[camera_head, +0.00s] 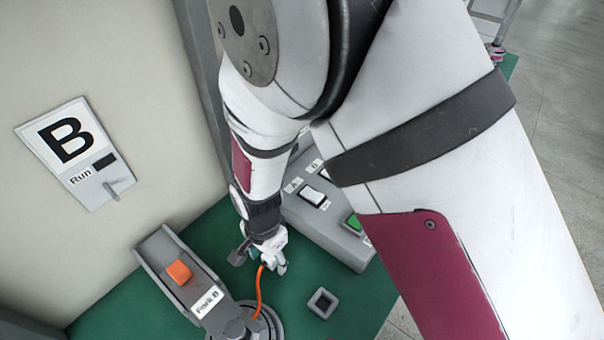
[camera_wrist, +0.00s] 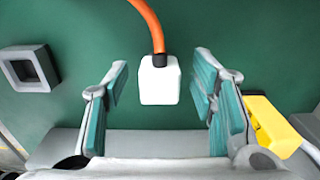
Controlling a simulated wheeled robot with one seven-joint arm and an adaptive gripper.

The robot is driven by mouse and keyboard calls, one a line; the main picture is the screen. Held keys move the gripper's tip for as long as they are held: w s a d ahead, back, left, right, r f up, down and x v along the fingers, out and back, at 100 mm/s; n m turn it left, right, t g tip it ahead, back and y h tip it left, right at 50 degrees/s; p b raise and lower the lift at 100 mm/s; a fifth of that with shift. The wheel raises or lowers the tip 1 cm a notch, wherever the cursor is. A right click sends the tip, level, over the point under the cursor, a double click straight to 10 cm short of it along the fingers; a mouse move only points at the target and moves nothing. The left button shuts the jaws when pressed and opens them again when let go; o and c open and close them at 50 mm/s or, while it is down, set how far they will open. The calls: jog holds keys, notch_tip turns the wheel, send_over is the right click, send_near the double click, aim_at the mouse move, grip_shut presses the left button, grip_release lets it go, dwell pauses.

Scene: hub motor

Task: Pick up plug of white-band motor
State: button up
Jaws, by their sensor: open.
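The white plug (camera_wrist: 160,80) hangs on an orange cable (camera_wrist: 149,22) and shows at the middle of the wrist view. My gripper (camera_wrist: 161,85) is open, with one teal-padded finger on each side of the plug and a visible gap on both sides. In the head view my gripper (camera_head: 274,262) is low above the green mat, and the orange cable (camera_head: 258,292) runs from it down to a round grey motor (camera_head: 262,326) at the bottom edge. The plug is mostly hidden there by my gripper. I cannot make out the motor's band.
A hollow grey square block (camera_head: 323,304) lies to the right. A grey switch box (camera_head: 327,230) stands behind. A yellow part (camera_wrist: 270,125) shows beside the right finger. Panel B (camera_head: 76,153) is on the wall.

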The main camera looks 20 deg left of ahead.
jog(key=shift+f, duration=0.45)
grip_shut()
